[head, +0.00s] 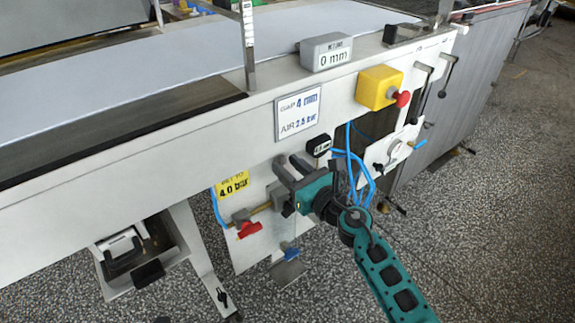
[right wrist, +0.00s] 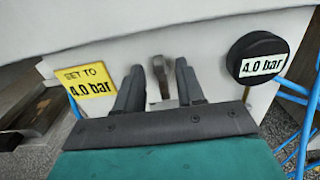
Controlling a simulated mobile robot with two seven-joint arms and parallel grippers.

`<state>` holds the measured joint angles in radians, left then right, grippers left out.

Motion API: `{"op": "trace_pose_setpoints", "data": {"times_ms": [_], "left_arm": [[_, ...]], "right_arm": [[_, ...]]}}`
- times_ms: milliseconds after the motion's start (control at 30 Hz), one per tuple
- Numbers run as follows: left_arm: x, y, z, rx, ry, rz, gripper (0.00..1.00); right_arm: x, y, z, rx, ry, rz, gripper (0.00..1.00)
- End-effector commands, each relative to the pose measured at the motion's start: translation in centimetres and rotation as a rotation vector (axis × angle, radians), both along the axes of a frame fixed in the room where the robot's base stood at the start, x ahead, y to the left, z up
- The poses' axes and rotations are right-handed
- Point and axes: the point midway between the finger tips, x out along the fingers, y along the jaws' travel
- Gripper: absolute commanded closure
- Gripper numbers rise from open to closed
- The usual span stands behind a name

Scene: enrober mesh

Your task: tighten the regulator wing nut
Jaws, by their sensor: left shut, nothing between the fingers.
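A small grey-brown upright piece, apparently the regulator wing nut (right wrist: 159,72), shows in the right wrist view against the pale panel. My right gripper (right wrist: 160,84) is open, with one finger on each side of this piece. A gap shows on the left of it; contact on the right I cannot tell. In the head view my right gripper (head: 291,166) reaches up from the lower right to the machine's front and hides the nut. The black gauge (right wrist: 258,55) reads 4.0 bar; it also shows in the head view (head: 319,146). My left gripper cannot be made out.
A yellow "SET TO 4.0 bar" label (head: 232,185) is left of my right gripper. Below are a red valve handle (head: 249,230) and a blue handle (head: 290,254). Blue hoses (head: 361,170) hang close on the right. A yellow box with red button (head: 379,88) sits above.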

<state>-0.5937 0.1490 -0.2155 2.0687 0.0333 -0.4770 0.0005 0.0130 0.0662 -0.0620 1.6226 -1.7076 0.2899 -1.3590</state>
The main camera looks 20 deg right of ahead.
Motion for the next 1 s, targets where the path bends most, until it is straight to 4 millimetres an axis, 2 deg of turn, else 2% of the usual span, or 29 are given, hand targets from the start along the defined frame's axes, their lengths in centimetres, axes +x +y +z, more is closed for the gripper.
{"op": "trace_pose_setpoints", "data": {"times_ms": [133,433,800,1000], "left_arm": [[-0.04,-0.07,-0.13,-0.003,0.002,0.004,1.0],[-0.03,-0.04,-0.14,-0.003,0.002,0.004,1.0],[-0.05,0.11,-0.18,0.003,0.001,-0.001,1.0],[-0.06,0.19,-0.2,0.007,0.001,-0.003,1.0]], "right_arm": [[0.85,0.31,0.02,0.001,-0.001,0.0,0.62],[0.96,0.36,0.01,0.001,0.0,0.0,0.63],[0.93,0.34,0.0,0.001,0.0,0.0,0.98],[0.93,0.35,0.0,0.001,0.0,0.0,1.0]]}}
